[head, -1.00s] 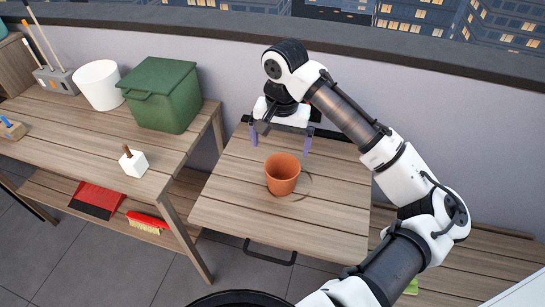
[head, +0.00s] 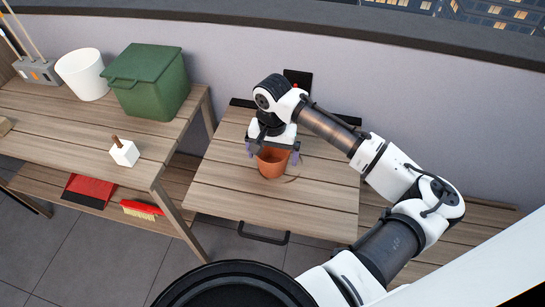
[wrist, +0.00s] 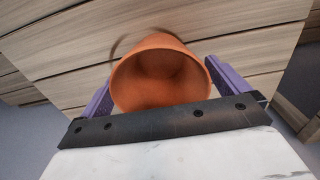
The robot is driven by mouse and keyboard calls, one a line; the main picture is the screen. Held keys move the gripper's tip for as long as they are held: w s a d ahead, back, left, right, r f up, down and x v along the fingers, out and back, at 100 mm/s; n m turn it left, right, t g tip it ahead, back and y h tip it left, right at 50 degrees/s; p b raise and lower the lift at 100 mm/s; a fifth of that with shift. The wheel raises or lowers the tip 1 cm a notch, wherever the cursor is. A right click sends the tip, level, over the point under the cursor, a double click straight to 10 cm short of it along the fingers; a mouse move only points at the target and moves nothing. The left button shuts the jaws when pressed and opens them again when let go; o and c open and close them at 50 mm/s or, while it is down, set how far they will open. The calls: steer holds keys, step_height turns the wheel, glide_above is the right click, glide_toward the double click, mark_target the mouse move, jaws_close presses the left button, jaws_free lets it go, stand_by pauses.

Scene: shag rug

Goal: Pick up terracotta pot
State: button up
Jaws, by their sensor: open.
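The terracotta pot (head: 271,165) stands upright on the small slatted wooden table (head: 225,190). In the wrist view the pot (wrist: 160,78) shows its open, empty mouth toward the camera. My gripper (head: 272,156) is just above and around the pot, its purple fingers at the left and right of the rim. In the wrist view my gripper (wrist: 160,88) is open with the pot between its fingers. I cannot tell whether either finger touches it. The gripper's crossbar hides part of the pot's near rim.
A larger bench (head: 75,125) at left holds a green lidded bin (head: 150,85), a white bucket (head: 82,75) and a white block with a wooden handle (head: 124,153). A red dustpan (head: 90,188) and brush (head: 141,209) lie below. The wall stands behind.

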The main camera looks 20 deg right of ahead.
steer(key=shift+f, duration=1.1)
steer(key=c, duration=0.9)
steer(key=shift+c, duration=0.2)
steer(key=shift+r, duration=0.1)
step_height(320, 180, up, 20)
steer(key=b, duration=0.1)
steer(key=shift+b, duration=0.3)
